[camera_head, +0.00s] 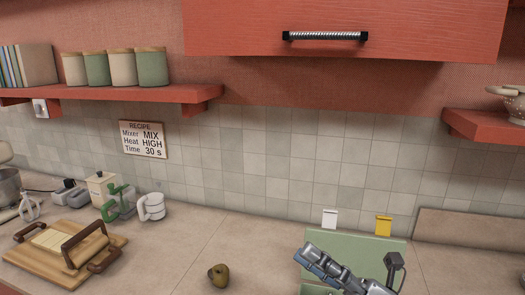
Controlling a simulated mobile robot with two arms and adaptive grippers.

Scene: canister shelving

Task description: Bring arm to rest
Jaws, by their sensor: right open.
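My right gripper (346,272) shows at the bottom right, in front of a green board. It is open, and I see nothing held in it. Much of my right arm is cut off by the lower edge of the view. My left gripper is not in view. Several canisters stand upright in a row on the red left shelf (190,94), cream ones such as this cream canister (122,69) and green ones such as this green canister (152,68). My gripper is well below and to the right of them.
The green board (375,245) with white and yellow tags stands behind my right gripper. A wooden board (28,268) and small appliances crowd the left. A red cabinet (430,25) hangs above.

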